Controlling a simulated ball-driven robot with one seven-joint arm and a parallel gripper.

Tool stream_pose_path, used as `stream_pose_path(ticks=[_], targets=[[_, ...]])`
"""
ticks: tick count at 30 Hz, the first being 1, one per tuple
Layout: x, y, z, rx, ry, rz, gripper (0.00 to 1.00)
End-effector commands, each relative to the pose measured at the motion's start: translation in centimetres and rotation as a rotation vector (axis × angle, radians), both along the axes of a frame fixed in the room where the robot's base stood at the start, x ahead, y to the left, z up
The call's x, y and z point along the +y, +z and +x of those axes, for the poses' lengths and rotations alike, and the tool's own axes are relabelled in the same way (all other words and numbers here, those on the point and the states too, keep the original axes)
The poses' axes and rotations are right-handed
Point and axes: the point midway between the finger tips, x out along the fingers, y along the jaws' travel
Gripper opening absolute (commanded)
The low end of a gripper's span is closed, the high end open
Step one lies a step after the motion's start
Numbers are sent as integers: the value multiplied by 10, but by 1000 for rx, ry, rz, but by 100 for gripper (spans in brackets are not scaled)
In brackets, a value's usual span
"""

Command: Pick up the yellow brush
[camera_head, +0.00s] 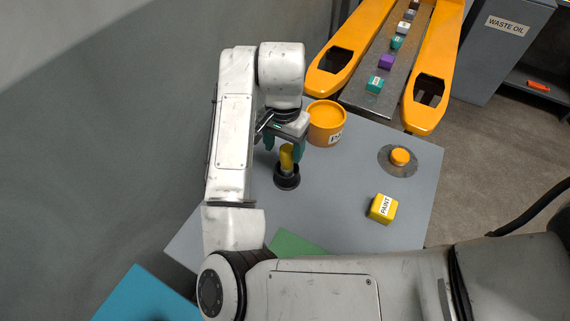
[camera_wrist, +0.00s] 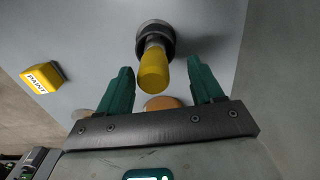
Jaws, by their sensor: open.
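The yellow brush (camera_head: 286,158) stands upright in a dark round holder (camera_head: 287,181) on the grey table. In the wrist view the brush's yellow end (camera_wrist: 154,70) points toward my gripper, and the dark holder (camera_wrist: 156,36) is behind it. My gripper (camera_head: 284,148) is open, with its green fingers on either side of the brush's upper part. In the wrist view my gripper (camera_wrist: 160,80) also shows the yellow end between the fingers, with a visible gap on each side. The lower part of the brush is hidden in the holder.
An orange bucket (camera_head: 326,124) stands close behind my gripper. A yellow PAINT box (camera_head: 383,208) and an orange button on a round grey base (camera_head: 399,157) are to the right. A green mat (camera_head: 297,244) lies in front. The grey table (camera_head: 340,195) is clear around the holder.

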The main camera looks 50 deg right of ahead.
Motion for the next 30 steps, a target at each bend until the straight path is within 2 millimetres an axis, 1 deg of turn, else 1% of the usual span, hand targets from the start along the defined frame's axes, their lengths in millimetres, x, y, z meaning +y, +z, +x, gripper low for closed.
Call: stream_pose_path(ticks=[5,9,12,16,22,30], targets=[[0,-13,-3,3,1,0,66],[-2,-34,-8,3,2,0,66],[-2,-46,-7,3,2,0,66],[-2,-53,-6,1,1,0,66],[-2,-54,-6,0,0,0,66],[-2,-53,-6,0,1,0,40]])
